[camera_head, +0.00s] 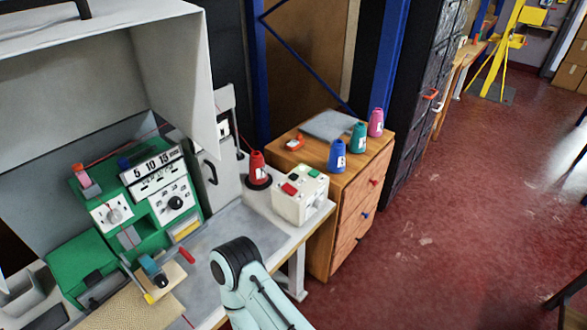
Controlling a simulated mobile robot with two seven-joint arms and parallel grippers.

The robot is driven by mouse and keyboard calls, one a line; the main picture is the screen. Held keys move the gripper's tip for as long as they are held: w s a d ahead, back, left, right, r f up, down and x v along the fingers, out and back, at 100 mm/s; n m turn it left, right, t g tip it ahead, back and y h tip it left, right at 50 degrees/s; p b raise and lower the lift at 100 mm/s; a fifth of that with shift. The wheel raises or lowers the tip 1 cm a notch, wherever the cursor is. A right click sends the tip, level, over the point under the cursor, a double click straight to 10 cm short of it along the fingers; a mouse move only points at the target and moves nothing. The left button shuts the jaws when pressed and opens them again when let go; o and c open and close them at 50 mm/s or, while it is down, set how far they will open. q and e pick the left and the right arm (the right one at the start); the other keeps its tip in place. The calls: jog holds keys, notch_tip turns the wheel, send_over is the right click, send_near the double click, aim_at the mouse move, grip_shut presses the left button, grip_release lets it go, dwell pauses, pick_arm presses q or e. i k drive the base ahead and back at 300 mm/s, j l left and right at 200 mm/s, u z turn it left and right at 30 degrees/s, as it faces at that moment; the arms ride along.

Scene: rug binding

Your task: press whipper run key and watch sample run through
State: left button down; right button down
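The green machine (143,193) stands at the left on the grey bench, under a pale hood. It carries a number display reading 5 10 15 (152,166) and panels with round dials (175,203). A cream control box (301,194) with green and red keys on top sits at the bench's right end. I cannot tell which key is the run key. A tan textured piece (135,309), possibly the sample, lies at the bottom left, cut off by the frame edge. One pale arm of mine rises from the bottom middle. Neither gripper shows.
A red thread cone (257,169) stands behind the control box. A wooden drawer cabinet (340,215) to the right holds blue, green and pink cones (357,137) and a grey plate (328,125). A small teal device (153,270) sits near the bench front. Red floor is open at right.

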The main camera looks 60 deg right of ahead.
aim_at(314, 174)
jog(key=k+l+z, duration=0.2)
jog(key=l, duration=0.5)
jog(key=i+l+z, duration=0.1)
jog(key=l+z, duration=0.15)
jog(key=l, duration=0.4)
jog(key=l+z, duration=0.2)
jog(key=l, duration=0.55)
jog(key=i+l+z, duration=0.2)
jog(key=l, duration=0.5)
jog(key=l+z, duration=0.25)
jog(key=l, duration=0.45)
